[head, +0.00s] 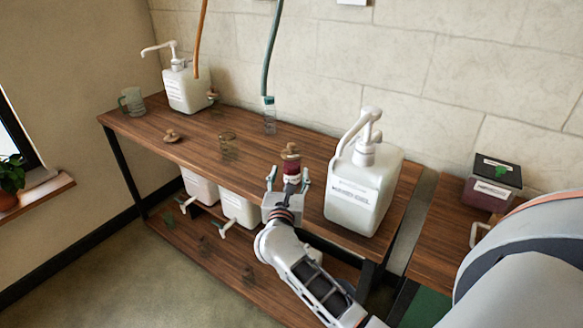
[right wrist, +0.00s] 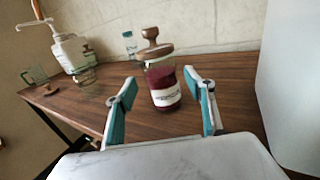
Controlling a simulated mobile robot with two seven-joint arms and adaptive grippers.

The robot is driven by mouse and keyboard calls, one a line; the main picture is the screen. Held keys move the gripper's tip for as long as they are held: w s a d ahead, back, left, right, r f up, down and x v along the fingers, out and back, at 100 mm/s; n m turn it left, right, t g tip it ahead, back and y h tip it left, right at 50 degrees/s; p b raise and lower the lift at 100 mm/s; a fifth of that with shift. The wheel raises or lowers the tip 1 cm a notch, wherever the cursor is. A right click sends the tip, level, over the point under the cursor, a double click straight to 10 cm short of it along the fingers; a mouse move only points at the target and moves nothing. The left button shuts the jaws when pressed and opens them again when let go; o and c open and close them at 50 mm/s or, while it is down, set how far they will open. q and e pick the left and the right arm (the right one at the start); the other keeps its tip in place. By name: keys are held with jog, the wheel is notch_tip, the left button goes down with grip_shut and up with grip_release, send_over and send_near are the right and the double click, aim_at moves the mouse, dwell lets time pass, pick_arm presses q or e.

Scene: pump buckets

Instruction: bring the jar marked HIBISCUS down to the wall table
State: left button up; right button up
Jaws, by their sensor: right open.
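A glass jar with dark red contents, a round wooden knob lid and a white label shows in the head view (head: 291,167) and the right wrist view (right wrist: 162,80). Its label is too small to read. It looks upright on the long wooden table (head: 190,145) along the wall. My right gripper (head: 289,181) is open and points at the jar from the front. In the right wrist view its two teal-padded fingers (right wrist: 160,100) stand either side of the jar, with gaps showing. The left gripper is not in view.
A large white pump bucket (head: 358,190) stands close right of the jar. Another pump bucket (head: 187,88) and a glass mug (head: 132,101) stand far left. A clear glass jar (head: 228,147), wooden lid (head: 171,136) and bottle (head: 269,116) stand between. A dark-lidded box (head: 492,183) sits right.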

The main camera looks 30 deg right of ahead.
jog(key=v, duration=0.6)
jog(key=s+a+f+n+t+y, duration=0.2)
jog(key=s+a+f+n+y, duration=0.35)
jog(key=n, duration=1.15)
jog(key=s+a+f+n+t+y, duration=0.25)
jog(key=s+a+n+y, duration=0.5)
jog(key=n, duration=0.85)
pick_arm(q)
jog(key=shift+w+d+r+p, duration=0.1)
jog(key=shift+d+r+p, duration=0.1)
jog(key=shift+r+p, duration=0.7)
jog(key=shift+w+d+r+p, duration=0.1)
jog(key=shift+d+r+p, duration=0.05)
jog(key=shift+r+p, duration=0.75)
pick_arm(e)
jog(key=s+a+f+n+g+y, duration=0.1)
jog(key=s+f+n+g, duration=0.6)
jog(key=s+f+n, duration=0.7)
jog(key=shift+s+a+f+n+g, duration=0.15)
jog(key=shift+a+f+n+g, duration=0.2)
jog(key=shift+a+f+n, duration=0.45)
